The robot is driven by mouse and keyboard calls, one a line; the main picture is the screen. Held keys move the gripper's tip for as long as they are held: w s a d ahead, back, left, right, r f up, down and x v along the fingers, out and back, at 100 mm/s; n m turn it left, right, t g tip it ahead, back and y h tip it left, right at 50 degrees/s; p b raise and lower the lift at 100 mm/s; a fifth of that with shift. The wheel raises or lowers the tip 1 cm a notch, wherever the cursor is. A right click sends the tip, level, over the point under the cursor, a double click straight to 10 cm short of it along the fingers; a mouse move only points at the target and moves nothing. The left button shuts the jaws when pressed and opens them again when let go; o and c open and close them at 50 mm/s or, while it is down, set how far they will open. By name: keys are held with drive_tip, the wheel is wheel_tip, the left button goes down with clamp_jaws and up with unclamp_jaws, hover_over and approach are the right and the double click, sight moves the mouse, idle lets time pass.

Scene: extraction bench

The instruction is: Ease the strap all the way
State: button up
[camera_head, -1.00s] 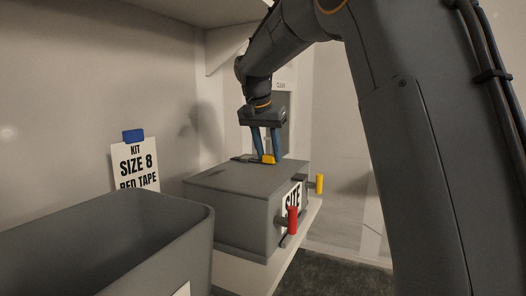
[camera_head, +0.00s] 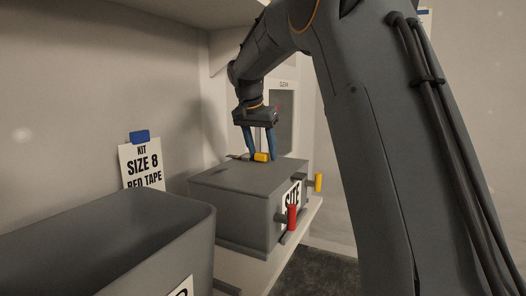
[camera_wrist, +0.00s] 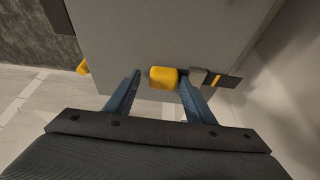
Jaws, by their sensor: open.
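A grey box (camera_head: 235,182) stands on a shelf, with a yellow tab (camera_head: 261,157) on its top near the far edge. In the wrist view the yellow tab (camera_wrist: 163,77) sits at the box edge. A short dark strap (camera_wrist: 222,80) with a yellow mark lies to its right, beyond a grey piece (camera_wrist: 197,77). My gripper (camera_head: 261,155) is open, its two blue fingers on either side of the tab. In the wrist view there is a gap to the left finger, while the right finger is close beside the tab; contact cannot be told.
A red handle (camera_head: 292,217) and a yellow handle (camera_head: 318,182) stick out of the box's front, beside a partly hidden label. A large grey bin (camera_head: 100,235) stands in the foreground left. A kit card (camera_head: 143,165) is behind it. An upper shelf (camera_head: 150,10) overhangs.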

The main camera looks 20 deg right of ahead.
drive_tip(key=shift+a, duration=0.2)
drive_tip(key=shift+r, duration=0.15)
drive_tip(key=p+v, duration=0.6)
drive_tip(key=v, duration=0.1)
drive_tip(key=shift+r, duration=0.35)
drive_tip(key=shift+s+d, duration=0.1)
drive_tip(key=shift+s, duration=0.05)
